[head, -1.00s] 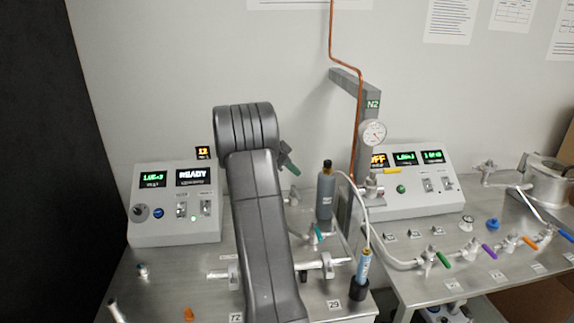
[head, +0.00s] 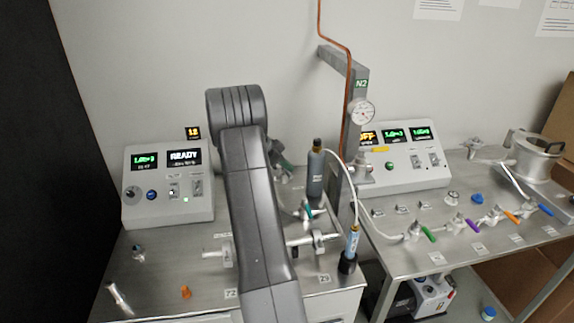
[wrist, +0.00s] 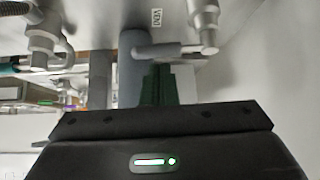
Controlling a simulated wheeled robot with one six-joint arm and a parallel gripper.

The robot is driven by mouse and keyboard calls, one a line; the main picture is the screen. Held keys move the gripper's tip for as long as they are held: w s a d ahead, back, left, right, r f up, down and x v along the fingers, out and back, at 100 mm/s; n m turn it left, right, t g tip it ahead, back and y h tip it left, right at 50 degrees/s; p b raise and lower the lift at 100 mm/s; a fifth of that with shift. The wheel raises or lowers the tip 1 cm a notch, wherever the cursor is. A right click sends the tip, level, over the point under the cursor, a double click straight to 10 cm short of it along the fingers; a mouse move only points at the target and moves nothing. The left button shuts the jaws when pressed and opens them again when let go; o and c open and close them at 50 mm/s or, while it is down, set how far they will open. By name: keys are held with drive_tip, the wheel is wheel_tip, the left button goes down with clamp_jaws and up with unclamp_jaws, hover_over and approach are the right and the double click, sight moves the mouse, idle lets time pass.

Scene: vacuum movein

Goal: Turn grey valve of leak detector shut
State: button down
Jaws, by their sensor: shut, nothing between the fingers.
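My gripper (wrist: 158,86), with green fingers, is shut and empty in the wrist view. Its tips are just below a grey lever handle (wrist: 160,51) on a silver valve (wrist: 208,32); I cannot tell whether they touch. A small label is above the handle, near the top edge. The box with the READY display (head: 168,185) stands left of my arm. I cannot make out the grey valve in the head view.
A dark grey bottle (head: 315,175) and a teal-handled valve (head: 307,211) stand right of my gripper. A blue cylinder (head: 352,243) is at the bench's right edge. The right table (head: 400,265) carries several colour-handled valves.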

drive_tip(key=shift+f, duration=0.15)
drive_tip(key=f+b, duration=0.1)
drive_tip(key=b, duration=0.2)
drive_tip(key=shift+a, duration=0.35)
drive_tip(key=shift+s+a+b, duration=0.1)
drive_tip(key=shift+a+b, duration=0.05)
drive_tip(key=shift+b, duration=1)
drive_tip(key=shift+a+r, duration=0.1)
drive_tip(key=shift+r, duration=0.05)
drive_tip(key=shift+d+b, duration=0.25)
drive_tip(key=shift+b, duration=0.25)
